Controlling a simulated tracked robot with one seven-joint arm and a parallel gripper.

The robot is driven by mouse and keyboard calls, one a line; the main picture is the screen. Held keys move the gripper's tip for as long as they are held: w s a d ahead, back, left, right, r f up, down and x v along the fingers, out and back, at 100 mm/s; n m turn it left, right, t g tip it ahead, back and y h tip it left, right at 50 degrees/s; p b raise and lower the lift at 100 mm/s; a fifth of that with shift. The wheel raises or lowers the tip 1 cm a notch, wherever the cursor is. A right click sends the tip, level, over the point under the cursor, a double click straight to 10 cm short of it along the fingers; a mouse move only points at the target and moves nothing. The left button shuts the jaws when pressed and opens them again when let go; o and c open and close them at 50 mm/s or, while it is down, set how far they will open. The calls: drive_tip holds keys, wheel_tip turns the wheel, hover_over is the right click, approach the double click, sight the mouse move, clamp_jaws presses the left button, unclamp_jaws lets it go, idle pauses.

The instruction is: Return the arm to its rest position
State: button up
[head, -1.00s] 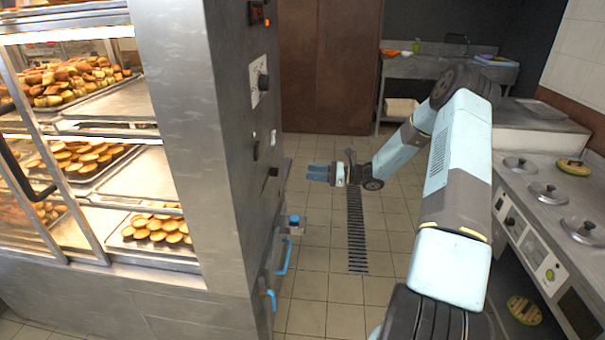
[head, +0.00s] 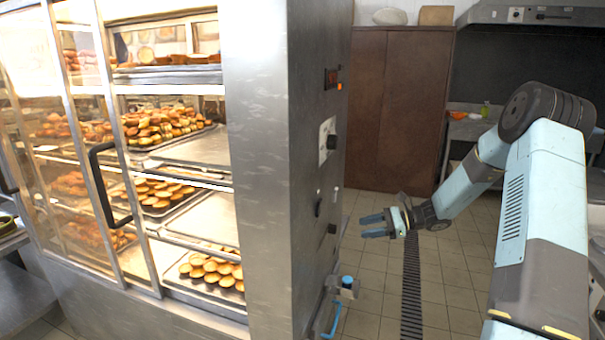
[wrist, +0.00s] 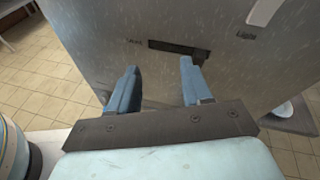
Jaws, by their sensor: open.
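My arm, pale blue and grey, reaches forward on the right of the head view. My gripper (head: 374,225) points left toward the steel side of the pastry cabinet (head: 287,150), with a gap of floor showing between them. In the wrist view my gripper (wrist: 158,88) has its two blue fingers apart with nothing between them. Behind them is a grey metal panel (wrist: 225,60) with a dark slot. I cannot tell the exact distance to that panel.
The lit cabinet has a black door handle (head: 105,185) and trays of pastries. A blue-capped valve (head: 347,284) juts from its side. A brown cupboard (head: 395,105) stands at the back. A floor drain (head: 411,285) runs through open tiled floor.

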drive_tip(key=s+a+r+n+g+h, duration=0.35)
drive_tip(key=s+r+n+h, duration=0.2)
drive_tip(key=s+r, duration=0.35)
drive_tip(key=s+d+r+n+t+h, duration=0.2)
drive_tip(key=s+r, duration=0.6)
drive_tip(key=s, duration=0.7)
drive_tip(key=s+d+r+n+t+h, duration=0.2)
drive_tip(key=s+r+n+t+h, duration=0.2)
drive_tip(key=s, duration=1.1)
drive_tip(key=shift+r+n+t+h, duration=0.35)
drive_tip(key=shift+r+n+h, duration=1.4)
drive_tip(key=shift+n, duration=1)
drive_tip(key=shift+s+r, duration=0.1)
drive_tip(key=shift+r, duration=0.05)
